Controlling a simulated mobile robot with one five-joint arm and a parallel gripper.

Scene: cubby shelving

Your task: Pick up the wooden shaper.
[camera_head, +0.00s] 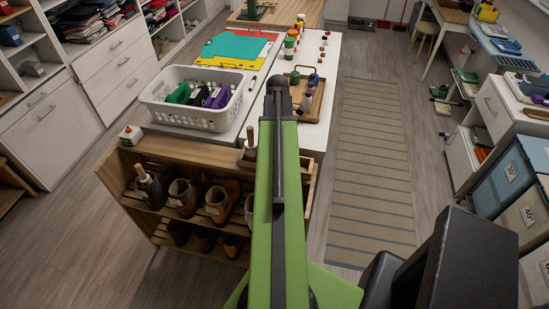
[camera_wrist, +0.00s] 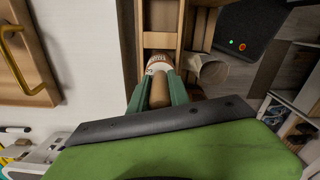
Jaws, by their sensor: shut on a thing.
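My gripper (camera_wrist: 159,80) shows in the wrist view with two green fingers shut on a brown wooden piece, which I take to be the wooden shaper (camera_wrist: 158,94). A white band (camera_wrist: 158,66) with markings lies just beyond the fingertips; I cannot tell whether it belongs to the shaper or to a thing below. The shaper's far end is hidden. In the head view my green arm covers the gripper. A brown piece with a pale collar (camera_head: 250,142) shows just left of the arm, by the rack's top edge; I cannot tell whether it is the same piece.
The wooden cubby rack (camera_head: 165,152) holds several dark cups or boots, one with a brown-handled piece (camera_head: 143,175). A white basket (camera_head: 217,123) and a wooden tray (camera_head: 314,106) stand on the white table behind. The striped mat (camera_head: 371,180) at right is clear.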

